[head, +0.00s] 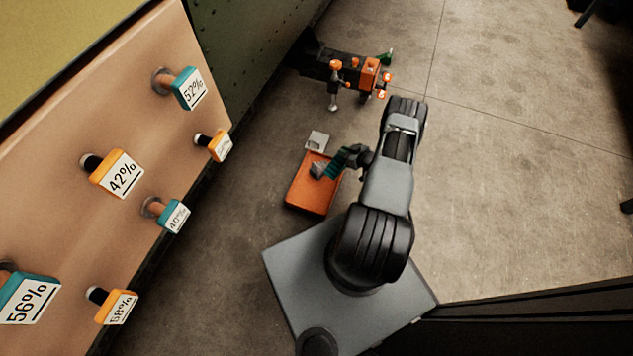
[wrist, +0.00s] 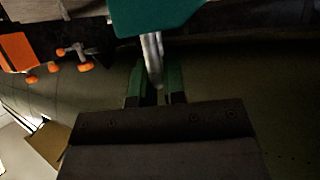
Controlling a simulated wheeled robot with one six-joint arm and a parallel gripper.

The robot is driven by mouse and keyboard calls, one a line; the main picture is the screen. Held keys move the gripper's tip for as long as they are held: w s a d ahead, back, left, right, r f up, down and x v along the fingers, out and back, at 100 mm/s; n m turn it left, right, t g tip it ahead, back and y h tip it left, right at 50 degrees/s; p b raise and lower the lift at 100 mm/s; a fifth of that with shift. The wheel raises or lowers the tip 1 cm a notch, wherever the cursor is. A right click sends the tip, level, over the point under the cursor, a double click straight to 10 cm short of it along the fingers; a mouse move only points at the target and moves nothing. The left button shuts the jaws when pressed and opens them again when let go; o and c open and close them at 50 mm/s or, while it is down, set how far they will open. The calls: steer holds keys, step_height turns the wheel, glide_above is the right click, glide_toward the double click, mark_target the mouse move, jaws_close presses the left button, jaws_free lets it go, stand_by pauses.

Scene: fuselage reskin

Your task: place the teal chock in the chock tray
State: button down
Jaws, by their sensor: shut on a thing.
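The teal chock (wrist: 158,15) shows at the top edge of the wrist view, with a silver bar below it. My gripper (wrist: 154,80) has its green fingers closed around that bar. In the head view my gripper (head: 343,162) is over the right side of the orange chock tray (head: 306,200). Dark teal shows there at the jaws, but chock and fingers are hard to tell apart. Whether the chock touches the tray is unclear.
A grey block (head: 318,170) shows at the tray, beside the jaws. A pale block (head: 317,140) lies just beyond the tray. A dark stand with orange clamps (head: 345,68) is further back. A panel with labelled plugs (head: 120,175) stands left.

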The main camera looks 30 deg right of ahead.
mark_target(326, 171)
steer(key=a+f, duration=0.1)
steer(key=a, duration=0.1)
steer(key=a+f+b, duration=0.1)
steer(key=a, duration=0.2)
steer(key=a+f, duration=0.2)
steer(key=a, duration=0.1)
steer(key=shift+s+a+f+b, duration=0.1)
steer(key=shift+s+a+b, duration=0.1)
steer(key=shift+b, duration=0.1)
steer(key=shift+a+f+b, duration=0.6)
steer(key=shift+a+f, duration=0.15)
steer(key=shift+f, duration=0.65)
steer(key=shift+a+f+b, duration=0.6)
steer(key=shift+a+f, duration=0.2)
steer(key=shift+f, duration=0.65)
steer(key=shift+a+f+b, duration=0.6)
steer(key=shift+a+f, duration=0.15)
steer(key=shift+f, duration=0.65)
steer(key=shift+f, duration=0.1)
steer(key=shift+f+b, duration=0.15)
steer(key=shift+b, duration=0.15)
steer(key=c, duration=1.2)
jaws_free()
